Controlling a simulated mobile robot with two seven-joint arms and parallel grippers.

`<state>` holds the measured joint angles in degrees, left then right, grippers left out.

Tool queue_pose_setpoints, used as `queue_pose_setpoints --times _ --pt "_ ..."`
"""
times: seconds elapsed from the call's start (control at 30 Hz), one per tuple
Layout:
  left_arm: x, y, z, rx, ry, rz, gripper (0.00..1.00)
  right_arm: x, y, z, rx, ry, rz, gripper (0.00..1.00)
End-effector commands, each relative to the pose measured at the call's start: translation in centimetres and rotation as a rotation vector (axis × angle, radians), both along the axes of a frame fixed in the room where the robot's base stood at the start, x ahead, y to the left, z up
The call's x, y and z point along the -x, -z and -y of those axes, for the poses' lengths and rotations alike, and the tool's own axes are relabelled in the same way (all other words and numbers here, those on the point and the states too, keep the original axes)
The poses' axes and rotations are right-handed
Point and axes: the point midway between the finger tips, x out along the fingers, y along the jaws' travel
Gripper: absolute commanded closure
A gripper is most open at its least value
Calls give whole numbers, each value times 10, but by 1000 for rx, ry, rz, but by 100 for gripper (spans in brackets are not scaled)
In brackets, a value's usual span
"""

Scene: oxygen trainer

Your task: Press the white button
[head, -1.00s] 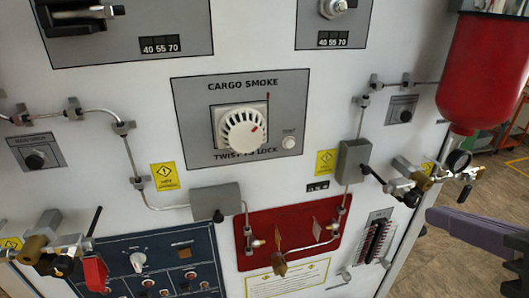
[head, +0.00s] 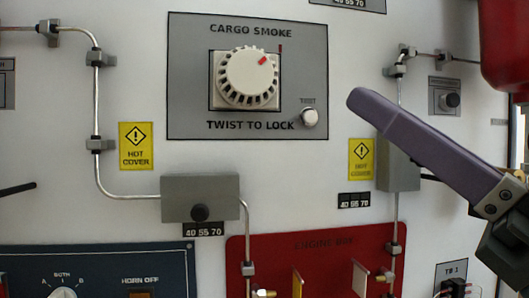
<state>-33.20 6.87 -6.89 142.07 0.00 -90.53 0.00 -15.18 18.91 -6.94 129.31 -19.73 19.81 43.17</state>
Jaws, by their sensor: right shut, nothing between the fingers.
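The small round white button (head: 309,117), labelled TEST, sits at the lower right of the grey CARGO SMOKE panel (head: 190,60). A large white ribbed knob (head: 245,78) with a red mark is to its upper left. My right gripper (head: 360,102) reaches in from the right with its purple fingers shut and empty. Its fingertips appear a little right of the button and slightly above it in the picture. A gap shows between them and the button; I cannot tell how far they are from the panel surface. My left gripper is out of view.
A grey box (head: 200,197) on metal piping is below the panel. Another grey box (head: 398,172) is partly behind my right fingers. A red panel (head: 325,243) and a blue panel (head: 110,268) are lower down. A red cylinder (head: 507,45) stands at the upper right.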

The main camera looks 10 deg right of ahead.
Motion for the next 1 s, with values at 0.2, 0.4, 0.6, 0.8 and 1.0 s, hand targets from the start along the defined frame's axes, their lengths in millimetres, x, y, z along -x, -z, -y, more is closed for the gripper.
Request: queue_pose_setpoints --times 0.2,0.4,0.6,0.8,1.0 --pt "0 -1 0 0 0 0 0 1 -1 0 0 -3 5 100" --pt "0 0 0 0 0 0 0 -2 -1 0 0 -2 3 100" --pt "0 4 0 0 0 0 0 -21 0 -1 1 -2 6 100" --pt "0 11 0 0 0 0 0 -51 1 -2 0 -1 6 100" --pt "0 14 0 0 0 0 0 -74 0 -3 0 -2 5 100"
